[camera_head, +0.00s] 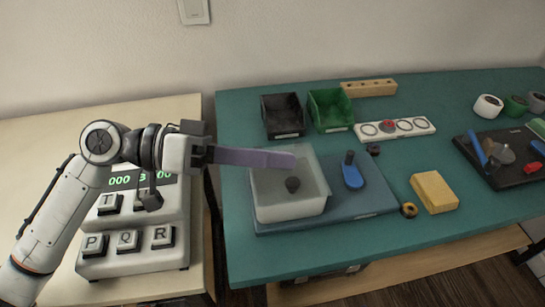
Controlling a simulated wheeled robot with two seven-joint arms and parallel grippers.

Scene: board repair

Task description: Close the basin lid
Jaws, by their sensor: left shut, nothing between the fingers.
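The pale, translucent basin (290,212) stands on a blue base plate (365,208) on the green table. A small dark round piece (292,184) shows within its outline; I cannot tell whether it lies inside or belongs to a lid. I cannot clearly make out the lid's edge or how far it is open. My left gripper (207,153) is shut and empty, left of the basin. A long purple-grey bar (252,158) reaches from it across the basin's back part; I cannot tell whether the bar touches the basin. My right gripper is out of view.
A blue-handled item (352,172) stands on the plate right of the basin. Black (283,117) and green (329,110) bins are behind. A yellow block (434,192) lies to the right. A keyed device (135,250) stands on the wooden table under my left arm.

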